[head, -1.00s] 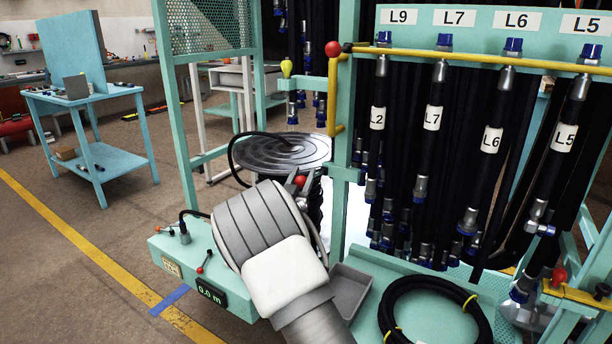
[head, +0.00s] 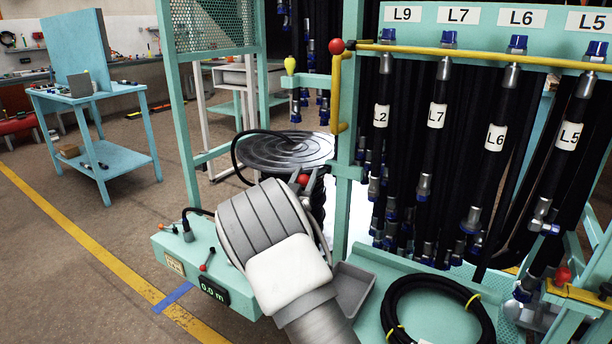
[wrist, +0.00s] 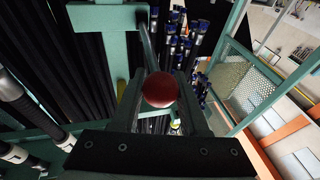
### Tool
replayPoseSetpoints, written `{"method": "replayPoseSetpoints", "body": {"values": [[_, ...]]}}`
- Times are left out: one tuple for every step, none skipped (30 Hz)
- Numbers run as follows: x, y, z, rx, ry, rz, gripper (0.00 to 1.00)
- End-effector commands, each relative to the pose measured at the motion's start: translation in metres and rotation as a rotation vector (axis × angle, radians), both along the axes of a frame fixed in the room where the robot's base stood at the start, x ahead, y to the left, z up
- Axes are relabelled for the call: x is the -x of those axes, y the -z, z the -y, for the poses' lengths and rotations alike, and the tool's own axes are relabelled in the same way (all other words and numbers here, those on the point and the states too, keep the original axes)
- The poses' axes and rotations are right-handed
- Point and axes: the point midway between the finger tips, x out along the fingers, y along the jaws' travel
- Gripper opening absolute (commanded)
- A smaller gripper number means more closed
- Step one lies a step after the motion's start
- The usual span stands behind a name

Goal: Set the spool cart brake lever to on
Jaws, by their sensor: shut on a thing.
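The lever's red ball knob (head: 303,179) shows just beyond my wrist, beside the flat grey spiral-topped spool (head: 262,152). In the wrist view the red knob (wrist: 160,90) sits between the two fingers of my gripper (wrist: 162,100), with a grey rod running up behind it to a green frame. My gripper (head: 301,184) is shut on this knob. My wrist hides most of the lever's lower part and the fingers in the head view. I cannot read any on or off mark.
A green box with a 0.0 m display (head: 213,290) and a small red-tipped lever (head: 207,259) stands at left. The hose rack (head: 470,70) with labelled hoses is at right. A coiled black hose (head: 438,312) and a grey tray (head: 352,290) lie in front.

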Motion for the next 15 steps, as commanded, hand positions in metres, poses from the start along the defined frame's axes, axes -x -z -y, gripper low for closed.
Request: {"method": "replayPoseSetpoints", "body": {"values": [[0.0000,0.0029,-0.0114,-0.003,-0.021,-0.007,0.00],[0.0001,0.0028,-0.0114,-0.003,-0.021,-0.007,0.00],[0.0000,0.0028,-0.0115,-0.003,-0.021,-0.007,0.00],[0.0001,0.0027,-0.0115,-0.003,-0.021,-0.007,0.00],[0.0001,0.0027,-0.0115,-0.003,-0.021,-0.007,0.00],[0.0000,0.0026,-0.0115,-0.002,-0.021,-0.006,0.00],[-0.0001,0.0026,-0.0116,-0.002,-0.021,-0.006,0.00],[0.0000,0.0025,-0.0116,-0.002,-0.021,-0.006,0.00],[0.0000,0.0025,-0.0116,-0.002,-0.021,-0.006,0.00],[-0.0001,0.0023,-0.0116,-0.002,-0.021,-0.006,0.00],[-0.0001,0.0023,-0.0116,-0.003,-0.021,-0.005,0.00],[-0.0001,0.0022,-0.0117,-0.003,-0.021,-0.005,0.00],[-0.0001,0.0021,-0.0117,-0.003,-0.021,-0.005,0.00],[-0.0001,0.0021,-0.0117,-0.003,-0.021,-0.005,0.48],[-0.0001,0.0019,-0.0116,-0.003,-0.021,-0.005,0.55]]}}
